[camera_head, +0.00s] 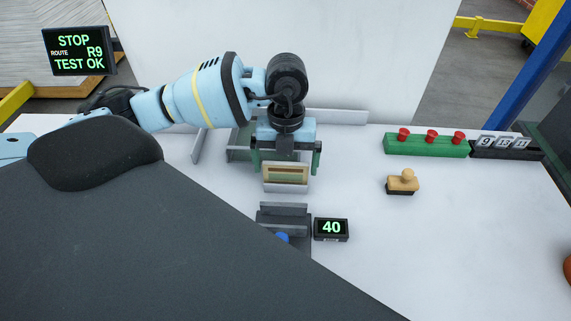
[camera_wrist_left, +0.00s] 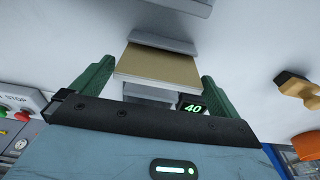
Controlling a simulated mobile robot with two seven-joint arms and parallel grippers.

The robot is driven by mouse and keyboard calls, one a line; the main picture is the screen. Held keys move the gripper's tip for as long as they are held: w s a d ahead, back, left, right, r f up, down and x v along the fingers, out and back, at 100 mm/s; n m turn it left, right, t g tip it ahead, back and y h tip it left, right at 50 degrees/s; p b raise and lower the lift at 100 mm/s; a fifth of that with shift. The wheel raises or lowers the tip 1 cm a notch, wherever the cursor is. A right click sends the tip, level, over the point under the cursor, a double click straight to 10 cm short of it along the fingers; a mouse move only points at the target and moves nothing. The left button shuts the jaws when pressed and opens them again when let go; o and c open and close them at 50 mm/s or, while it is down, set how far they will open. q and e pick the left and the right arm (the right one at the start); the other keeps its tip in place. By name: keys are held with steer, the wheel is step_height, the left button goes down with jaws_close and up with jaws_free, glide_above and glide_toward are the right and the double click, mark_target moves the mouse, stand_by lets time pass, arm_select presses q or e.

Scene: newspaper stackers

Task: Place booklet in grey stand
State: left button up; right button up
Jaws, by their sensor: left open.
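A tan booklet (camera_head: 287,174) stands in a light grey stand (camera_head: 286,188) near the middle of the table; the stand covers its lower part. In the left wrist view the booklet (camera_wrist_left: 158,66) lies between my green fingertips, and a grey strip of the stand (camera_wrist_left: 164,42) shows beyond it. My left gripper (camera_head: 287,168) is open just behind and above the stand, with one finger at each side of the booklet. Gaps show between the fingers and the booklet's side edges in the left wrist view. My right gripper is not in view.
A grey block (camera_head: 284,221) and a display reading 40 (camera_head: 331,229) stand in front of the stand. A wooden stamp (camera_head: 402,182), a green block with red knobs (camera_head: 426,144) and a black number rack (camera_head: 506,148) are at the right. The table between is clear.

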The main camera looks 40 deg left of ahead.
arm_select(q)
step_height(320, 180, up, 11)
steer(key=w, duration=0.1)
steer(key=shift+a, duration=0.35)
